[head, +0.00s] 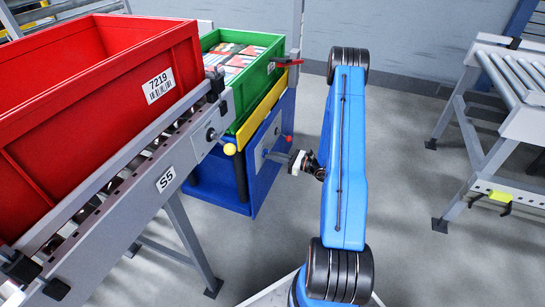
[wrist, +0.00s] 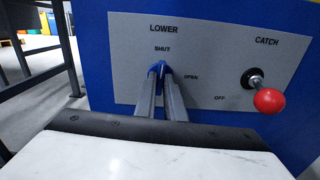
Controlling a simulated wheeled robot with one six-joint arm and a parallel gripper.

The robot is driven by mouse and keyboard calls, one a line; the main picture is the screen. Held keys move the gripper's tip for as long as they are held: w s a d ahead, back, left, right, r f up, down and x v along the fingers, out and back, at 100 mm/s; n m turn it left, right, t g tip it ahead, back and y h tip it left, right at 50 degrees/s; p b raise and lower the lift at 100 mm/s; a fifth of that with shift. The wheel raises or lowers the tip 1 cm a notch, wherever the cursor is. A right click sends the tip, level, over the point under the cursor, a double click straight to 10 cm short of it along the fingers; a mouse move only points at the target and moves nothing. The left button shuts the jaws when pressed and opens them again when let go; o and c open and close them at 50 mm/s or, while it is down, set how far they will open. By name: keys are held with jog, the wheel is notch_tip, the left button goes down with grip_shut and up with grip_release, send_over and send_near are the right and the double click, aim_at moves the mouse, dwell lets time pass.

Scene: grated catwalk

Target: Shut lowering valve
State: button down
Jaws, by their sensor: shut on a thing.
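A grey panel (wrist: 125,70) marked LOWER and CATCH fills the wrist view on a blue face. My gripper (wrist: 164,80) reaches straight to the LOWER side, its two fingers close together and shut on the blue lowering valve handle (wrist: 163,66). The handle shows just under the SHUT mark, with OPEN to its right. The fingers hide most of it, so its exact angle is hard to tell. In the head view my gripper (head: 294,162) is at the side panel (head: 262,150) of the blue lift stand, and the handle is too small to make out.
The CATCH lever with a red ball (wrist: 268,100) sticks out right of my gripper. A green crate (head: 262,88) with packed goods sits atop the blue stand (head: 215,180). A red bin (head: 95,90) rests on the roller conveyor (head: 165,180) at left. Another conveyor (head: 510,90) stands right; open floor lies between.

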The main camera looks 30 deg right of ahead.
jog(key=shift+n, duration=0.5)
jog(key=c, duration=1.8)
grip_release()
jog(key=shift+c, duration=0.2)
jog(key=shift+s+d, duration=0.1)
jog(key=v, duration=1.7)
jog(key=shift+s+d+f, duration=0.1)
jog(key=shift+s, duration=0.05)
